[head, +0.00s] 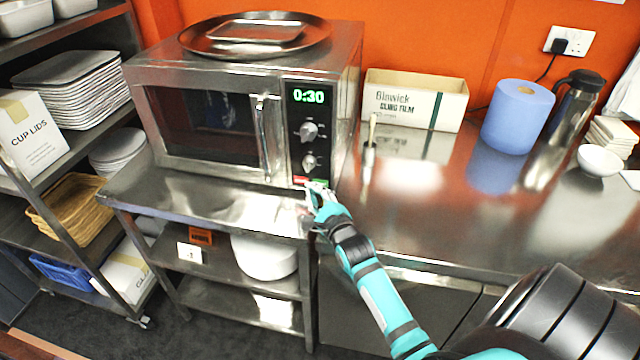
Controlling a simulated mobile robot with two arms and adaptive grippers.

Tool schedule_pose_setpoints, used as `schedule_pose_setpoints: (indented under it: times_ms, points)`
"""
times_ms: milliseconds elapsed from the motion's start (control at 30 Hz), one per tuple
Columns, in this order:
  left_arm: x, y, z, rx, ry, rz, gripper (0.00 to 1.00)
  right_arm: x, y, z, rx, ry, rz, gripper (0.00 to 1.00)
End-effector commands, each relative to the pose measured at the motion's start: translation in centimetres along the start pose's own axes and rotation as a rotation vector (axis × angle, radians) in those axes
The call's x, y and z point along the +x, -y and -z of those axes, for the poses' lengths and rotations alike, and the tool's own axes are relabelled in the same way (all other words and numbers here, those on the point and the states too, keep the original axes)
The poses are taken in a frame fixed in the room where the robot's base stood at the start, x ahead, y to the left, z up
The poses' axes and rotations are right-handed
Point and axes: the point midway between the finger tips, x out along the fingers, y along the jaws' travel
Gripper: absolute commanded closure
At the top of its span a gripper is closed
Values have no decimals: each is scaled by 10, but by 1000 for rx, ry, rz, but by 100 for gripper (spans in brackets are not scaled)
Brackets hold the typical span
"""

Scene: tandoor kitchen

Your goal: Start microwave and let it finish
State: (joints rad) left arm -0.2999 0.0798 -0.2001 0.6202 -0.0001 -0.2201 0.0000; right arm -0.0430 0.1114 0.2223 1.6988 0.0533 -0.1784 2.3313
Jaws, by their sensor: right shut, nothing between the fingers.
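The steel microwave (200,130) stands on a steel stand with its door shut. Its black control panel (309,135) shows a green 0:30 above two round knobs. A red button (300,181) and a green button (320,183) sit at the panel's bottom edge. My right gripper (313,188) is shut and empty, with its fingertips at these buttons and partly covering them. I cannot tell whether it touches one. My left gripper is not in view.
A round tray (200,38) lies on top of the microwave. The steel counter (400,220) to the right holds a cling film box (415,98), a blue paper roll (517,115), a flask (572,105) and a white bowl (599,160). A loaded shelf rack stands at the left.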

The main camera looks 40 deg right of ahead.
Motion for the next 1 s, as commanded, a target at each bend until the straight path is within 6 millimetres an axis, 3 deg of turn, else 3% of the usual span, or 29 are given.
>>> schedule_pose_setpoints:
  times_ms: [1000]
  points:
    - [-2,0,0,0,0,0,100,7,4,4,0,0,0,100]
